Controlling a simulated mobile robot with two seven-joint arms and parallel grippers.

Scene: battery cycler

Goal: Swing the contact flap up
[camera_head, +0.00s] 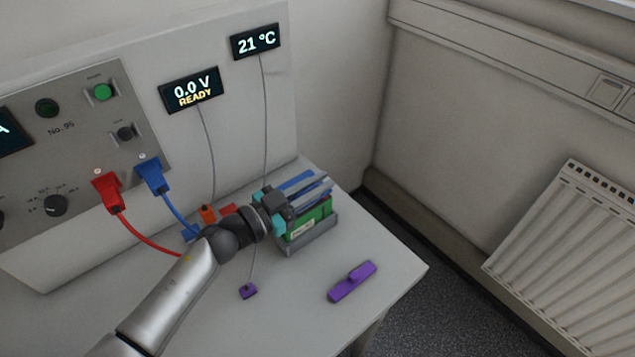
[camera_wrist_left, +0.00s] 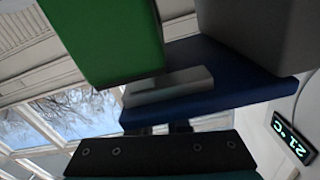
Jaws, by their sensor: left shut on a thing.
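The green battery block (camera_head: 312,220) sits in a grey holder (camera_head: 312,246) near the table's right side. The contact flap, seen as blue and grey bars (camera_head: 300,182), lies over the block's top. It shows in the left wrist view as a blue plate (camera_wrist_left: 215,90) with a pale metal strip, close to the green block (camera_wrist_left: 105,40). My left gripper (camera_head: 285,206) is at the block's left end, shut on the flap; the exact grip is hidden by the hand. A dark gripper part (camera_wrist_left: 160,155) fills the bottom of the wrist view. My right gripper is out of view.
A purple clip-like piece (camera_head: 351,282) and a small purple sensor (camera_head: 248,291) on a cable lie on the table (camera_head: 392,262). Red (camera_head: 140,240) and blue (camera_head: 174,212) leads run from the panel near my left arm. The front right table area is mostly clear.

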